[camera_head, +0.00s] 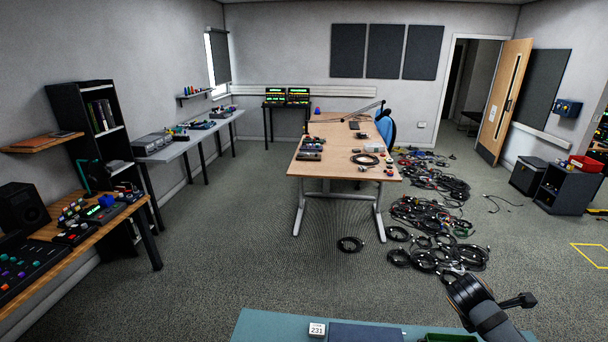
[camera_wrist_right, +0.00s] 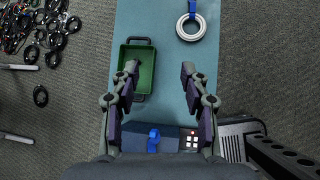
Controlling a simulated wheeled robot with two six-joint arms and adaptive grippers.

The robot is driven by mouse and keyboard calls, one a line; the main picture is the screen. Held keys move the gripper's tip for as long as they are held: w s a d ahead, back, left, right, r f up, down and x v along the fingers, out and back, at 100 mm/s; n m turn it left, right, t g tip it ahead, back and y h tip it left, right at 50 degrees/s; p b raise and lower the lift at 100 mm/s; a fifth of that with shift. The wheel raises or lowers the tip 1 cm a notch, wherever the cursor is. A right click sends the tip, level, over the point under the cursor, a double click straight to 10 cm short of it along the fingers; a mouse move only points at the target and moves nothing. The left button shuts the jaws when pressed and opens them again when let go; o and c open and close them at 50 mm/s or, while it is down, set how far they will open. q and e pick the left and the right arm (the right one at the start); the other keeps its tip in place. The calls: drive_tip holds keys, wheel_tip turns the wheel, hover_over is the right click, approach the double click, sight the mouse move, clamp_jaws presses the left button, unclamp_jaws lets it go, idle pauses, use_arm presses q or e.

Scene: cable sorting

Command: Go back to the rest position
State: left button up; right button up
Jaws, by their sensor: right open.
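My right gripper (camera_wrist_right: 159,71) shows in the right wrist view with its two fingers spread wide and nothing between them. It is above a teal-topped table (camera_wrist_right: 165,20). A white coiled cable (camera_wrist_right: 181,27) with a blue tie lies farther along, apart from the fingers. Part of my right arm shows at the lower right of the head view, without its fingers. My left gripper is in neither view.
A dark blue pad (camera_head: 366,333) and a white block marked 231 (camera_head: 317,329) are on the near table. Many black cables (camera_head: 430,216) lie on the floor beside a wooden desk (camera_head: 340,134). The floor left of the desk is clear.

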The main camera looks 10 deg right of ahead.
drive_tip(key=d+r+h, duration=0.2)
drive_tip(key=d+r, duration=0.4)
drive_tip(key=s+d+f+m+t, duration=0.15)
drive_tip(key=d+f+m, duration=0.45)
drive_tip(key=d+f, duration=1.05)
drive_tip(key=s+d+f+m+t, duration=0.1)
drive_tip(key=s+d+f+m, duration=0.2)
drive_tip(key=s+d+f, duration=0.5)
drive_tip(key=s+d+f+m, duration=0.1)
drive_tip(key=s+d+m, duration=0.1)
drive_tip(key=s+d, duration=0.65)
drive_tip(key=s+a+f+m+y, duration=0.15)
drive_tip(key=s+a+f, duration=0.25)
drive_tip(key=a+f, duration=0.85)
drive_tip(key=s+a+f+m+y, duration=0.1)
drive_tip(key=s+a+f+y, duration=0.3)
drive_tip(key=a+f, duration=0.9)
drive_tip(key=s+a+f+m+g+y, duration=0.1)
drive_tip(key=s+a+f+y, duration=0.15)
drive_tip(key=a, duration=1.45)
drive_tip(key=s+a+f+m+y, duration=0.1)
drive_tip(key=a+f, duration=0.2)
drive_tip(key=a, duration=1.4)
use_arm(q)
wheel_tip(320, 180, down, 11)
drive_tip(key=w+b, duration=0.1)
drive_tip(key=b, duration=1)
use_arm(e)
wheel_tip(320, 180, down, 11)
drive_tip(key=shift+a, duration=0.4)
